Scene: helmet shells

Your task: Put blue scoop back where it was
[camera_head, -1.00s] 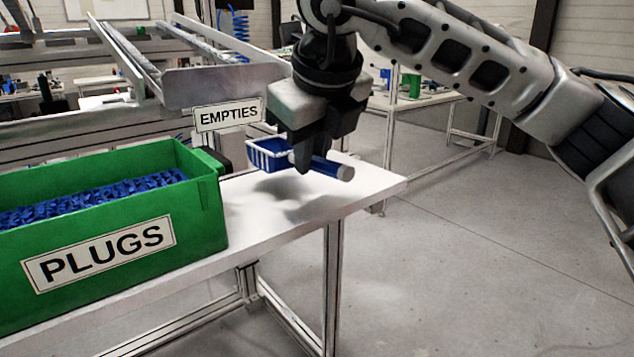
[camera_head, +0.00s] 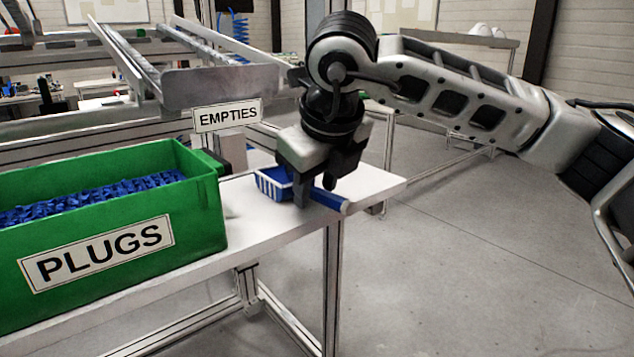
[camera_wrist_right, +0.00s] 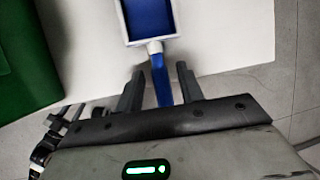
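The blue scoop (camera_head: 272,184) has a white rim and a blue handle with a pale end. It appears to rest on the white table, near its right end, with its bowl to the left. My right gripper (camera_head: 306,196) is low over the table at the handle. In the right wrist view, the scoop (camera_wrist_right: 149,20) has its handle running between the two fingers of my right gripper (camera_wrist_right: 160,72). Gaps show on both sides, so the gripper is open around the handle. My left gripper is not in view.
A green bin (camera_head: 205,215) labelled PLUGS, full of blue plugs, stands left of the scoop on the white table (camera_head: 255,232). Behind is a metal chute (camera_head: 215,85) with an EMPTIES sign (camera_head: 228,115). The table's right end and front edge are close to the scoop.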

